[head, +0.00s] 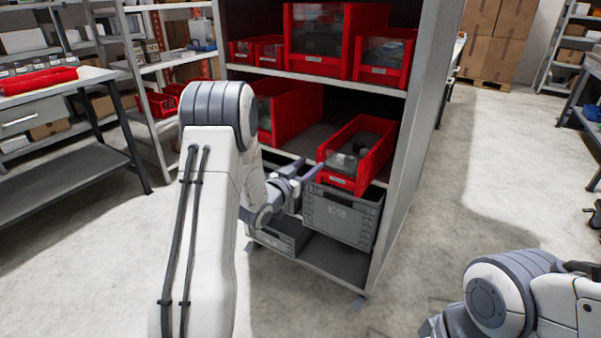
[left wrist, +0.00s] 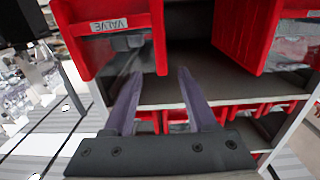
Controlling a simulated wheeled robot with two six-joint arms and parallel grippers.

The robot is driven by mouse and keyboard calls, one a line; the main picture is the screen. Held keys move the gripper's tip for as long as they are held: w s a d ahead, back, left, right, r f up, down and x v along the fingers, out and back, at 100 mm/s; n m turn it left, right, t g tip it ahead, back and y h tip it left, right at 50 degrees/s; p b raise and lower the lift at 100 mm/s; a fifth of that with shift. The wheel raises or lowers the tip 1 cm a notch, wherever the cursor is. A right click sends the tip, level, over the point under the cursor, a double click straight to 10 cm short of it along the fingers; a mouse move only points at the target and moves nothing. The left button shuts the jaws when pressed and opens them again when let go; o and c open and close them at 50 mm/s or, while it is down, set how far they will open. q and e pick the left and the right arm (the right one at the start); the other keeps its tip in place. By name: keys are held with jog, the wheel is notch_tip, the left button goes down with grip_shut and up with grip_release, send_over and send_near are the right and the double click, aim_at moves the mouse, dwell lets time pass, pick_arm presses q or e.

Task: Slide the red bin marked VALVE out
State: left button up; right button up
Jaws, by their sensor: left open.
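The red bin marked VALVE (left wrist: 108,24) shows in the left wrist view at the upper left, its label upside down. In the head view I take it to be the right-hand red bin (head: 341,182) on the middle shelf; its front juts a little past the shelf edge, and grey parts lie inside. My left gripper (head: 308,167) is open and empty at the bin's front left. In the left wrist view its two fingers (left wrist: 157,74) are apart, with the bin's near side wall showing between their tips. I cannot tell whether they touch. My right gripper is out of view.
Another red bin (head: 294,103) stands left on the same shelf, with bare shelf between. Grey crates (head: 341,217) sit below; more red bins (head: 320,64) fill the shelf above. The rack's side panel (head: 418,120) is close on the right. Floor in front is clear.

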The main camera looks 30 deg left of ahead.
pick_arm(q)
jog(key=s, duration=0.5)
jog(key=shift+s+a, duration=0.2)
jog(key=shift+a, duration=0.1)
jog(key=s+d+f+m+g, duration=0.1)
jog(key=s+d+g, duration=0.25)
jog(key=d, duration=0.55)
jog(key=s+d+f+m+g, duration=0.1)
jog(key=s+d+m+g, duration=0.3)
jog(key=d, duration=0.6)
jog(key=s+d+g, duration=0.2)
jog(key=s+g, duration=0.1)
jog(key=s, duration=0.6)
jog(key=s+d+m+g+y, duration=0.1)
jog(key=s+d+g, duration=0.25)
jog(key=s, duration=0.65)
jog(key=s+d+g, duration=0.2)
jog(key=s+g, duration=0.2)
jog(key=s, duration=0.5)
notch_tip(320, 180, up, 21)
jog(key=p, duration=1.9)
jog(key=shift+s+a+f+p, duration=0.15)
jog(key=shift+s+a+p, duration=0.1)
jog(key=shift+p, duration=0.15)
